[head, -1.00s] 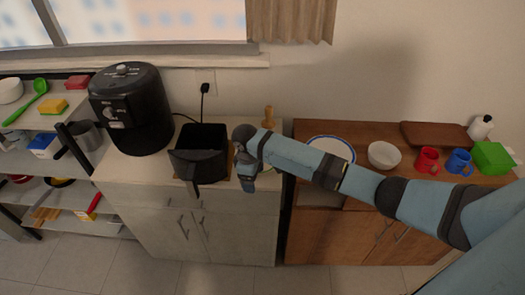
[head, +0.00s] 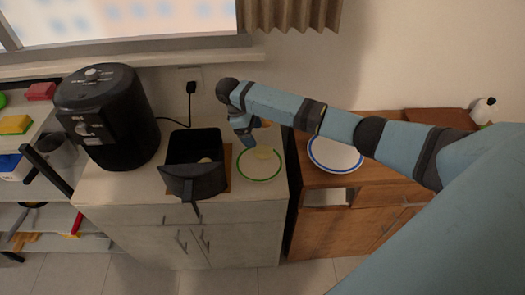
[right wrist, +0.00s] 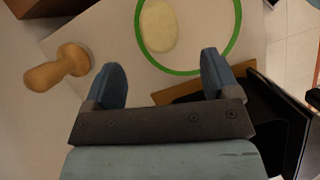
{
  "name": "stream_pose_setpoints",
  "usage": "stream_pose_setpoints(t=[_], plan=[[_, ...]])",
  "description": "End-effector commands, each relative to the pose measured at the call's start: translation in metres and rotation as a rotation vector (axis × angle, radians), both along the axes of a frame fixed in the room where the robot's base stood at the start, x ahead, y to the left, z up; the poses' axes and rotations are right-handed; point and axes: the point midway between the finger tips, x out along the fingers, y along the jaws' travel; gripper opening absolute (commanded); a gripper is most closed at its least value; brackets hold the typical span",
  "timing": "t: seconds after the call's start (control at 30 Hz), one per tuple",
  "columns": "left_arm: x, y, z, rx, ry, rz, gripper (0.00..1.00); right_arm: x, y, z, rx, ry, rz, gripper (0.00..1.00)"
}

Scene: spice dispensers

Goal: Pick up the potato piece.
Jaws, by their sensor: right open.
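The potato piece (head: 264,152) is a pale yellow oval lying on a white plate with a green rim (head: 259,179), on the counter right of the air fryer basket. In the right wrist view the potato piece (right wrist: 158,27) is at the top, on the plate inside the green rim (right wrist: 186,72). My right gripper (head: 251,134) is above the back left part of the plate. In the right wrist view my right gripper (right wrist: 167,72) has its two blue fingers spread with nothing between them, and the potato piece is beyond the fingertips. My left gripper is not in view.
The black fryer basket (head: 193,178), with a pale piece inside, sits on a brown board left of the plate. The black air fryer (head: 108,118) stands farther left. A wooden knobbed object (right wrist: 58,69) stands near the plate. A blue-rimmed plate (head: 335,154) is on the right cabinet.

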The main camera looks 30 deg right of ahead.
Motion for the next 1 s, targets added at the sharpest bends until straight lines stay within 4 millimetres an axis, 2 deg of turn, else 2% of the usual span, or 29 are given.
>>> stream_pose_setpoints(t=[0.1, 0.37, 0.6, 0.9, 1.0], plan=[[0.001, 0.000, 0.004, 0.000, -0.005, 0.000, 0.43, -0.005, -0.004, -0.015, 0.000, 0.000, 0.000, 0.81], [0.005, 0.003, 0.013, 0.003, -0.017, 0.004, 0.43, -0.010, -0.011, -0.033, 0.000, 0.001, -0.001, 0.81], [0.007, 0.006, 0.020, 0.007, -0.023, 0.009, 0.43, -0.019, -0.020, -0.065, 0.000, 0.000, -0.001, 0.81], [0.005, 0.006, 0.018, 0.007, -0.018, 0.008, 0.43, -0.020, -0.021, -0.071, 0.000, -0.001, 0.000, 0.81], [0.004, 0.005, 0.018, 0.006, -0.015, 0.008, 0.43, -0.020, -0.021, -0.071, 0.000, -0.001, 0.000, 0.58]])
